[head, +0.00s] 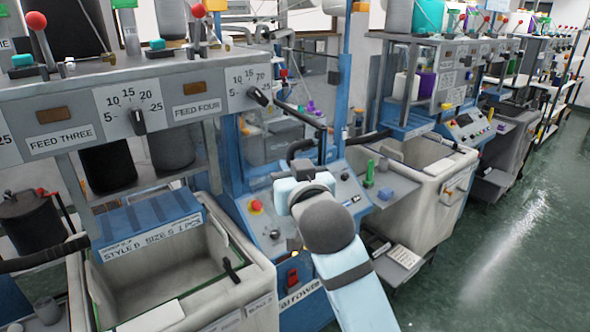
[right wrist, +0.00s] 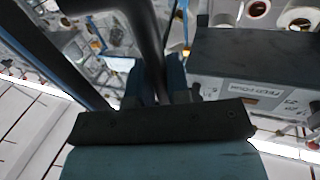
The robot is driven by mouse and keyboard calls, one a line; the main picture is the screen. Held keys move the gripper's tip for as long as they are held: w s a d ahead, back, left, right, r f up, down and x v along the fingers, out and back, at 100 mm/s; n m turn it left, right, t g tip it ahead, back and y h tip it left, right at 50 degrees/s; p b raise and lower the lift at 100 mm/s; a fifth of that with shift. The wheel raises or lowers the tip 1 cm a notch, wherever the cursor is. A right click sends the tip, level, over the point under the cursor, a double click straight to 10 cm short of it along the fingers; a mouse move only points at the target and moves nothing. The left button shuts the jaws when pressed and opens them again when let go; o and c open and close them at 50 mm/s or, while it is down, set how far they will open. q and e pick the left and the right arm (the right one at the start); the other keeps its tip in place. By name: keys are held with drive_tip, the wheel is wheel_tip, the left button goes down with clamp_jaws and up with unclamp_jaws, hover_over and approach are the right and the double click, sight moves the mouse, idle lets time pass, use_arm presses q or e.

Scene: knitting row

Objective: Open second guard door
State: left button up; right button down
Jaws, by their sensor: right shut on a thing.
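My right gripper (head: 303,165) is at the blue knitting machine in the middle of the head view, its arm reaching up from the bottom. It is shut on a black guard door handle (head: 322,146), a bent dark bar that runs down from the dial panel. In the right wrist view the dark bar (right wrist: 147,38) comes down between the fingers (right wrist: 165,88). A see-through guard panel (head: 272,140) seems to lie behind the bar. My wrist hides part of the grip, and I cannot tell how far the door stands open. My left gripper is out of view.
The dial panel marked FEED FOUR (head: 196,108) is above left. A grey bin (head: 250,285) stands at the lower left, and another pale bin (head: 440,190) is at the right. Green floor (head: 510,260) is clear at right.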

drive_tip(key=shift+s+a, duration=0.1)
drive_tip(key=shift+a, duration=0.15)
idle(0.4)
drive_tip(key=c, duration=1.1)
unclamp_jaws()
drive_tip(key=shift+s, duration=0.1)
drive_tip(key=shift+s+d+f, duration=0.1)
drive_tip(key=shift+s, duration=0.1)
drive_tip(key=b+v, duration=0.2)
drive_tip(key=v, duration=0.5)
